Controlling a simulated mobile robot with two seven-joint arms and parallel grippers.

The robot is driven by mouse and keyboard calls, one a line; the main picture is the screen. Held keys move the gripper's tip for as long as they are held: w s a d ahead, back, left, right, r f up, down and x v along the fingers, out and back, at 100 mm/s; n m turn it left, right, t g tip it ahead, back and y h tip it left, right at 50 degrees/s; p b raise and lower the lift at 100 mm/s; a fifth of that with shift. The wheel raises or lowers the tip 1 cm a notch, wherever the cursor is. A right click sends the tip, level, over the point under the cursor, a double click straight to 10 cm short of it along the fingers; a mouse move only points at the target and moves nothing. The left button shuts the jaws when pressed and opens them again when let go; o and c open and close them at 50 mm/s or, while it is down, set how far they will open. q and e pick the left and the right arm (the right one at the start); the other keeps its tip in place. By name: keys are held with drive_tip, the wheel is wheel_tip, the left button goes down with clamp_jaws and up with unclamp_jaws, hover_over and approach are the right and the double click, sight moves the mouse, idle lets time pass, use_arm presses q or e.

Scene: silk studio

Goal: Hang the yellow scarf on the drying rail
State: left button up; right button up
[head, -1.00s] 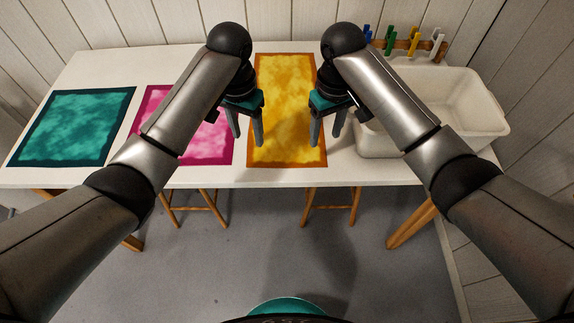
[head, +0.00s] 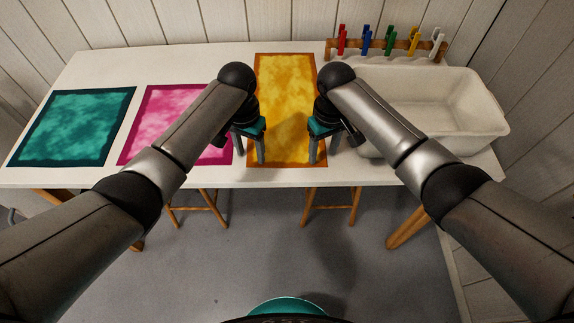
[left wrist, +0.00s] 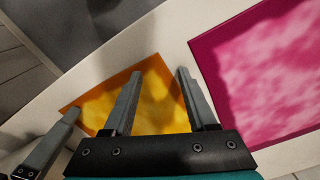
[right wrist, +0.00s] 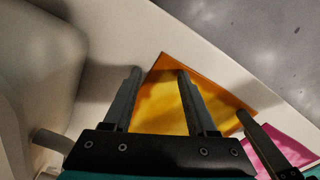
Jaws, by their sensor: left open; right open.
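The yellow scarf (head: 284,105), with an orange-brown border, lies flat on the white table. Its near edge is close to the table's front edge. My left gripper (head: 248,155) is open and empty at the scarf's near left edge. My right gripper (head: 324,153) is open and empty at its near right edge. Both point down; whether the fingertips touch the cloth I cannot tell. The scarf's near end also shows beyond the fingers in the left wrist view (left wrist: 155,90) and the right wrist view (right wrist: 165,95). I cannot make out a drying rail in these frames.
A pink cloth (head: 150,120) and a teal cloth (head: 75,125) lie flat to the left on the table (head: 200,62). A cream basin (head: 480,110) stands at the right. Behind it is a wooden bar (head: 402,45) with coloured clothes pegs. Stools stand below.

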use_arm(q)
drive_tip(key=shift+f, duration=0.15)
use_arm(e)
drive_tip(key=shift+f, duration=0.15)
use_arm(q)
drive_tip(key=shift+c, duration=0.8)
use_arm(e)
drive_tip(key=shift+c, duration=0.8)
use_arm(q)
clamp_jaws()
use_arm(e)
clamp_jaws()
use_arm(q)
drive_tip(key=shift+a, duration=0.1)
drive_tip(key=shift+a, duration=0.1)
use_arm(e)
drive_tip(key=shift+d, duration=0.15)
use_arm(q)
drive_tip(key=shift+r, duration=0.2)
use_arm(e)
drive_tip(key=shift+r, duration=0.2)
